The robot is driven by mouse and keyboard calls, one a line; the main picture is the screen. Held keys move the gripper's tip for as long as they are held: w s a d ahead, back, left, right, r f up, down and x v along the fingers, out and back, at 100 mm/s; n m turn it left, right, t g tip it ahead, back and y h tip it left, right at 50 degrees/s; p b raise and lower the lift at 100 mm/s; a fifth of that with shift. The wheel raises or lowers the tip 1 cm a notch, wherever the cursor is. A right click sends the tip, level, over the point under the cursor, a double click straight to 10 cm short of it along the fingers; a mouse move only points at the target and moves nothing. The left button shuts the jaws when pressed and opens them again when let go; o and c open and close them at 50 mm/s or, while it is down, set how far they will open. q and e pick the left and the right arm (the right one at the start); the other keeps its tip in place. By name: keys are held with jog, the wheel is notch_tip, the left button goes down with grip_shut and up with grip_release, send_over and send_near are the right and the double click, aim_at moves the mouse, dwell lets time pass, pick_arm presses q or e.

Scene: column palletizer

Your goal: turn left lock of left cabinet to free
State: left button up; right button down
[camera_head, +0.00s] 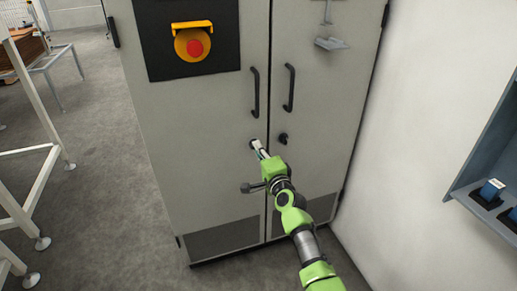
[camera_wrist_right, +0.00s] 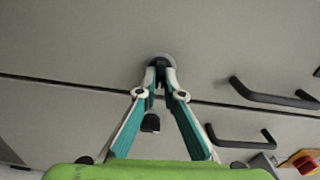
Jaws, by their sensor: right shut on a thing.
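The grey two-door cabinet (camera_head: 195,150) stands in front of me. My right gripper (camera_head: 257,147) reaches its left door, at the left lock (camera_head: 253,142) below the left handle. In the right wrist view my right gripper (camera_wrist_right: 160,72) has its fingertips shut on this lock, whose round base (camera_wrist_right: 160,58) shows behind them; the fingers hide most of the knob, so its turn cannot be told. The right lock (camera_head: 283,139) is a black knob on the right door; it also shows in the wrist view (camera_wrist_right: 150,123) between the fingers. My left gripper is not in view.
Two black door handles (camera_head: 255,92) (camera_head: 289,87) stand out above the locks. A red emergency stop button (camera_head: 194,47) on a yellow housing is higher on the left door. A white wall (camera_head: 410,150) is close on the right, with a blue-grey shelf (camera_head: 480,150). White frames stand left.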

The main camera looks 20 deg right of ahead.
jog(key=shift+w+r+m, duration=0.1)
jog(key=shift+r+m, duration=0.25)
jog(key=shift+m, duration=0.15)
jog(key=c, duration=1.7)
grip_release()
jog(key=shift+f, duration=0.3)
jog(key=s, duration=1.2)
jog(key=shift+d, duration=0.2)
